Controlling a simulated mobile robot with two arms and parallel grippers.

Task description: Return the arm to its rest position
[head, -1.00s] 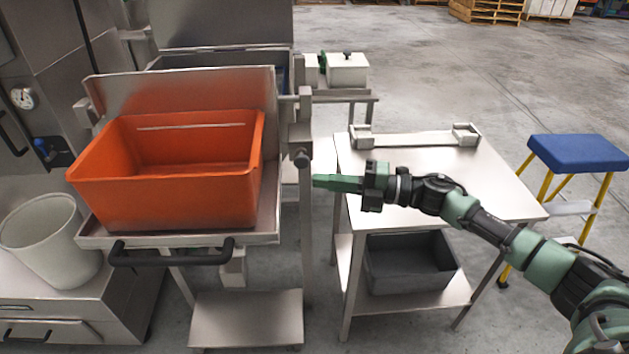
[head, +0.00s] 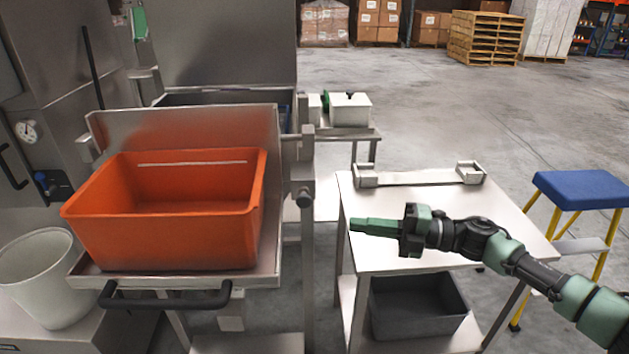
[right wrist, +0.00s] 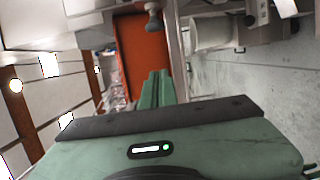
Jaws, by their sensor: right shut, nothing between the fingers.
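My right arm comes in from the right in the head view. Its green gripper (head: 376,226) points left above the near left part of the steel table (head: 450,195) and is shut with nothing in it. The shut fingers (right wrist: 156,88) also show in the right wrist view, pointing toward the orange bin (right wrist: 143,55). In the head view the orange bin (head: 165,235) sits on a steel tray to the left, apart from the gripper. My left gripper is not in view.
A steel post (head: 306,180) with a knob stands between bin and table. A bracketed bar (head: 420,178) lies at the table's back. A grey tub (head: 415,305) is on the lower shelf. A blue stool (head: 582,190) stands right.

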